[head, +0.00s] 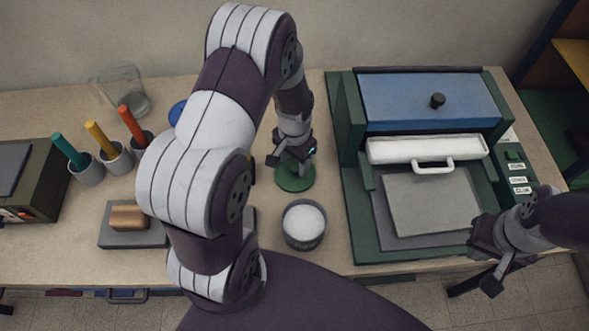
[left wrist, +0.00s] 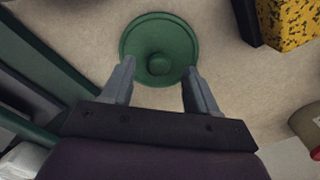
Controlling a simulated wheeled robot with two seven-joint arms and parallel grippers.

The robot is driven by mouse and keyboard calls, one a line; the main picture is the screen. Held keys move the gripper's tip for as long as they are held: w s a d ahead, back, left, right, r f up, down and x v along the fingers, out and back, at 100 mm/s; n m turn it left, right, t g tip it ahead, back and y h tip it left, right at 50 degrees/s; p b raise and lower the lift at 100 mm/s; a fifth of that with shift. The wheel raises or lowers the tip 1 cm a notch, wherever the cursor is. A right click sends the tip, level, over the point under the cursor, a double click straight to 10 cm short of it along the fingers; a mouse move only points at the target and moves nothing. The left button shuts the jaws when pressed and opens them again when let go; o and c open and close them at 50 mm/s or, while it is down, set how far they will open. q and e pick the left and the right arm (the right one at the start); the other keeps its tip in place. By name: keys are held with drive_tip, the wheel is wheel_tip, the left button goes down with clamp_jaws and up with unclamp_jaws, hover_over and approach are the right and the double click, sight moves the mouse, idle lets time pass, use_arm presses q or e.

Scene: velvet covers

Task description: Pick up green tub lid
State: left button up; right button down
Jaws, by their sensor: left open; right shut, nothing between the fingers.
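The green tub lid (head: 294,181) lies flat on the table between my left arm and the green machine. In the left wrist view the lid (left wrist: 136,36) is a round disc with a raised knob at its centre. My left gripper (head: 290,158) is above the lid, pointing down, and partly covers it in the head view. In the left wrist view its open fingers (left wrist: 160,80) point at the lid with the knob just beyond and between their tips. My right gripper (head: 483,270) is shut and empty beside the machine's front right corner.
A tub with white contents (head: 304,224) stands just in front of the lid. The green machine (head: 355,235) with a blue top is close on the right. Cups with coloured handles (head: 116,158), a glass jar (head: 124,88) and a wooden block (head: 129,217) are on the left.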

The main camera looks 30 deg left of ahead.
use_arm(q)
drive_tip(key=shift+d+f, duration=0.15)
drive_tip(key=shift+f, duration=0.65)
clamp_jaws()
